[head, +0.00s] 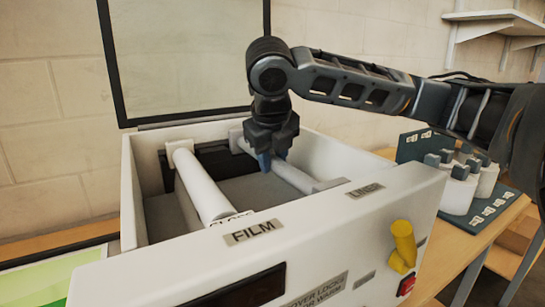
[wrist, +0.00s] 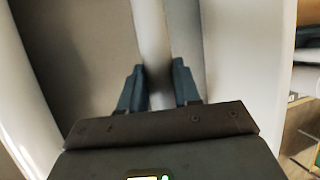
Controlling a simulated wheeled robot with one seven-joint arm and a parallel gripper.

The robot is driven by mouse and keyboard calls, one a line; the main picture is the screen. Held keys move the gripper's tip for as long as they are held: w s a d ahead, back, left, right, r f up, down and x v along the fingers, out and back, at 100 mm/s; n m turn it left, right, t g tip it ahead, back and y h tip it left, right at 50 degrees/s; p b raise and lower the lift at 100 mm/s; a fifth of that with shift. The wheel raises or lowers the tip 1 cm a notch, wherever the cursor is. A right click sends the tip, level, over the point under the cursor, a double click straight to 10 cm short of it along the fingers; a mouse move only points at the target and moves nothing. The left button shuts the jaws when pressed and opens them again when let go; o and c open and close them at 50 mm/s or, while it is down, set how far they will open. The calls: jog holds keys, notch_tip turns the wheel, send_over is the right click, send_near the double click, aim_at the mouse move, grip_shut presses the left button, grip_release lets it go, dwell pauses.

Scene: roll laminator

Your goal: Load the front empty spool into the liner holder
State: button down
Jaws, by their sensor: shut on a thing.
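My gripper (head: 272,165) reaches down into the open white laminator. It is shut on a slim pale spool (head: 296,177), which lies lengthwise in the right side of the bay. In the wrist view the spool (wrist: 152,40) runs between the two blue-grey fingers (wrist: 158,85). The spool's near end lies by the front wall, close to the LINER label (head: 366,190). The gripper covers part of the spool in the head view. I cannot tell whether its ends are seated in the liner holder.
A thicker white roll (head: 200,185) lies in the left side of the bay, behind the FILM label (head: 252,232). The lid (head: 185,55) stands open. A yellow handle (head: 403,245) and red switch (head: 406,286) are on the front. A dark rack (head: 412,148) with white rolls stands right.

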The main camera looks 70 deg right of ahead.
jog(key=shift+f+b, duration=0.3)
jog(key=shift+f, duration=0.1)
jog(key=c, duration=0.8)
grip_release()
jog(key=shift+r+p, duration=0.45)
jog(key=shift+r, duration=0.2)
jog(key=v, duration=1.1)
jog(key=shift+a+r, duration=0.25)
